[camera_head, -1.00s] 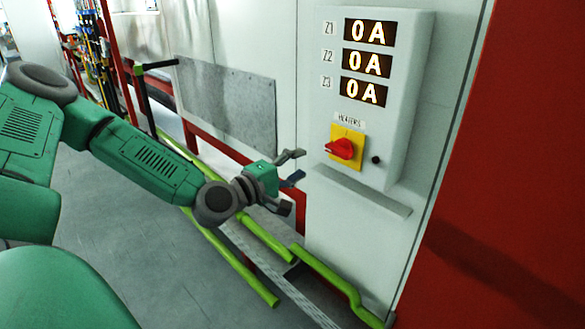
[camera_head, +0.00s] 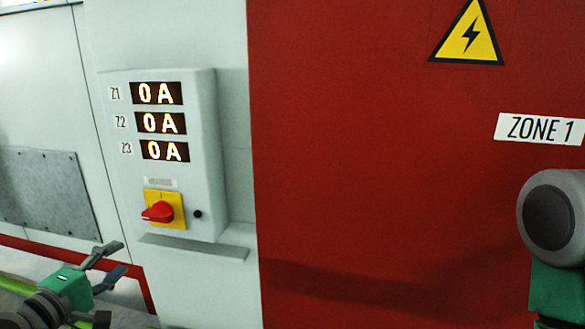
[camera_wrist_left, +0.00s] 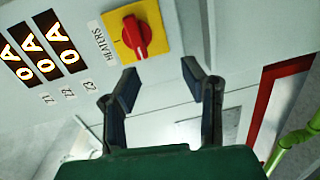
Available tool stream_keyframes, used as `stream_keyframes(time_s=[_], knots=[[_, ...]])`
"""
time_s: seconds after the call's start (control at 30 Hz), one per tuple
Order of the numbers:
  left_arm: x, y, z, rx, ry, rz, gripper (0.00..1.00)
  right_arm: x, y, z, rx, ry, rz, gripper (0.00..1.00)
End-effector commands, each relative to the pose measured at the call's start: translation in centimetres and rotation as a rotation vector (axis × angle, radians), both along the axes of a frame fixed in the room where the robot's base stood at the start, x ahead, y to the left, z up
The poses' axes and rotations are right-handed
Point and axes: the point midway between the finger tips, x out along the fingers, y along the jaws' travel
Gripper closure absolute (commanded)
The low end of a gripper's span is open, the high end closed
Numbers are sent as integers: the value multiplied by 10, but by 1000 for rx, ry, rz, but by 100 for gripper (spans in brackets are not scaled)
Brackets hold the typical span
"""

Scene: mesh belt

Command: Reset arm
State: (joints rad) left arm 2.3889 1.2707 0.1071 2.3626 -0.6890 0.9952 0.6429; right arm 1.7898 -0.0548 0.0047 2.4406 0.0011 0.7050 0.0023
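My left gripper (camera_head: 112,264) is at the lower left of the head view, open and empty, below and left of the heater control box (camera_head: 208,150). Its two fingers stand apart in the left wrist view (camera_wrist_left: 160,88), with nothing between them. The red rotary switch (camera_head: 158,211) on its yellow plate (camera_head: 179,209) is on the box front. The switch also shows in the left wrist view (camera_wrist_left: 137,36), beyond the fingertips and apart from them. Part of my right arm shows at the right edge of the head view; its gripper is out of view.
Three displays (camera_head: 161,122) on the box read 0 A. A small ledge (camera_head: 195,246) juts out below the box. A red panel (camera_head: 350,170) with a yellow warning triangle (camera_head: 468,36) and a ZONE 1 label (camera_head: 541,129) fills the right. Green pipes (camera_wrist_left: 296,140) run low nearby.

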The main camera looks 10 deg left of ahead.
Motion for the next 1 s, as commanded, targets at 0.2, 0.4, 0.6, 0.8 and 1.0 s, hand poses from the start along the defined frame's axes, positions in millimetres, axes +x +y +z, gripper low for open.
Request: stream_keyframes(time_s=[0.2,0.4,0.6,0.8,1.0], knots=[[-29,-58,-86,304,299,-221,62,0,0,0,0,1,0,60],[-89,-96,-170,608,575,-473,62,0,0,0,0,1,0,60],[-171,-114,-236,900,809,-758,62,0,0,0,0,1,0,60],[-242,-116,-272,1125,960,-1006,62,0,0,0,0,1,0,60],[-272,-115,-282,1221,1014,-1119,62,0,0,0,0,1,0,60]])
